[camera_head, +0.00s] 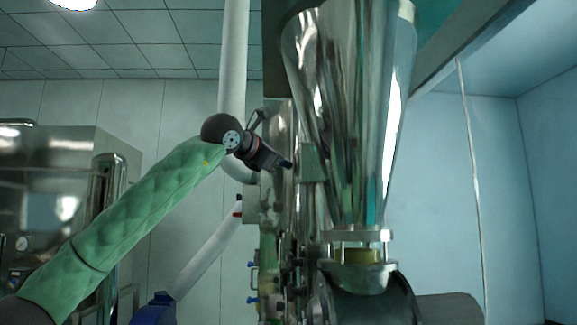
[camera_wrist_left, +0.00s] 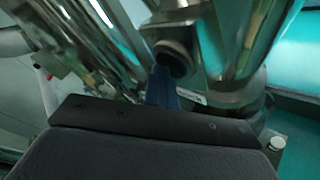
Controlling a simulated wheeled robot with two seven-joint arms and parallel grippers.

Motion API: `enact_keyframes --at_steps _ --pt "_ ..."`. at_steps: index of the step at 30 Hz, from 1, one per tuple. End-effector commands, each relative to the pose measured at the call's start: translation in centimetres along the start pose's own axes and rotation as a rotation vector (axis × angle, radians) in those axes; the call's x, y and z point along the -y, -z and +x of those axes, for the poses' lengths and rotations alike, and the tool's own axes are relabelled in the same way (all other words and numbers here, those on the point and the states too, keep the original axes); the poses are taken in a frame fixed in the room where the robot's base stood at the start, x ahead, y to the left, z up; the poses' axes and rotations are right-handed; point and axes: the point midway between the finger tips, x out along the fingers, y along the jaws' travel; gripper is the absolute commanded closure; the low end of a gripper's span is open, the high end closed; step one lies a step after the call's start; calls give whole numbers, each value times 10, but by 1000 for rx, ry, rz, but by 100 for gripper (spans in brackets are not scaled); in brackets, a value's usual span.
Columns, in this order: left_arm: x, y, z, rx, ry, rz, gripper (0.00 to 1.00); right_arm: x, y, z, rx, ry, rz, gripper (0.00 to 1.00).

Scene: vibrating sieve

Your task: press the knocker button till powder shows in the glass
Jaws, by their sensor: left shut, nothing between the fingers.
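My left gripper (camera_head: 286,163) is at the end of the green-sleeved arm, beside the steel hopper cone (camera_head: 345,110), its tip pointing toward the hopper's left side. It is shut and empty. In the left wrist view its blue fingertips (camera_wrist_left: 162,88) are close below a dark round part (camera_wrist_left: 174,58) on a steel fitting, perhaps the knocker; I cannot tell if they touch. The button is not clear in the head view. The glass (camera_head: 345,252) sits under the cone's flange, with a yellowish band low inside it. My right gripper is not in view.
Steel columns and pipework (camera_head: 275,215) with small blue-handled valves stand left of the hopper, close to my gripper. A steel cabinet (camera_head: 60,185) is at the left. A white pipe (camera_head: 233,60) rises behind my wrist. Free room lies right of the cone.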

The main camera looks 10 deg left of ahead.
Motion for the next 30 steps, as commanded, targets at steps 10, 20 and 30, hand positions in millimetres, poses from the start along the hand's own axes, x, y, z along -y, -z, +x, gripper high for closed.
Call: enact_keyframes --at_steps 10,20,30 --pt "1 0 0 1 2 1 100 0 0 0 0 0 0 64" --pt "-5 7 -8 0 2 0 100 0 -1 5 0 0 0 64" --pt "-12 13 -17 0 2 0 100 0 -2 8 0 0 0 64"
